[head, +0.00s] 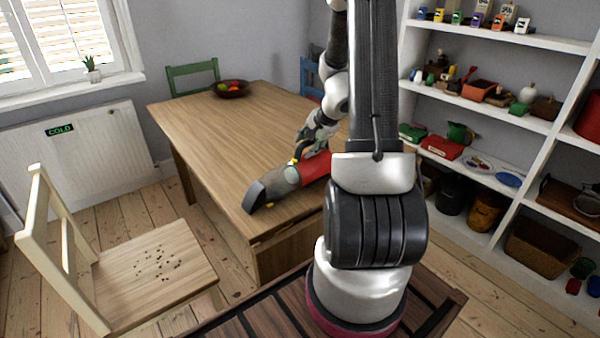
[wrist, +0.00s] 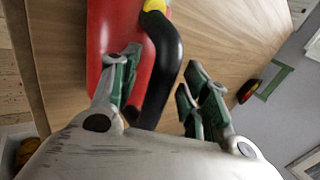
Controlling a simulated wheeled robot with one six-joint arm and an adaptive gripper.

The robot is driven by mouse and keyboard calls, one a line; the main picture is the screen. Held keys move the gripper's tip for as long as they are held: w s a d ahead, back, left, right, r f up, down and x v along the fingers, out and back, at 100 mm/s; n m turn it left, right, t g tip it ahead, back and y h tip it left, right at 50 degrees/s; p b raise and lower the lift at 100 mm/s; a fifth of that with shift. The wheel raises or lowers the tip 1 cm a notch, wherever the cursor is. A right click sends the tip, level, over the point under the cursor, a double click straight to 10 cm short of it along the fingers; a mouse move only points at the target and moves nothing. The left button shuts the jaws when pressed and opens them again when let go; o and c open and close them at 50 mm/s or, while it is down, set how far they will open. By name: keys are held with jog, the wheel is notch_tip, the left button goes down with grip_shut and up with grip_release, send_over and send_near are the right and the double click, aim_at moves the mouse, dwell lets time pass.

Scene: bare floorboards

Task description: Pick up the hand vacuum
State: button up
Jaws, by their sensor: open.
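The hand vacuum (head: 272,186) lies on the wooden table (head: 225,135) near its front edge, with a grey nozzle toward the left and a red body toward the right. In the wrist view its red body (wrist: 120,25) and black handle (wrist: 163,65) with a yellow button show close up. My gripper (wrist: 160,68) is open, with one green-padded finger over the red body side and the other on the far side of the handle. The handle runs between the fingers; I cannot tell whether they touch it. In the head view my arm hides part of the vacuum.
A bowl of fruit (head: 231,88) stands at the table's far end. A cream chair (head: 150,265) with dark specks on its seat stands at the front left. Green (head: 193,75) and blue chairs stand behind the table. Shelves (head: 500,110) with many items line the right.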

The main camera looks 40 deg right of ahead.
grip_shut()
dwell(0.5)
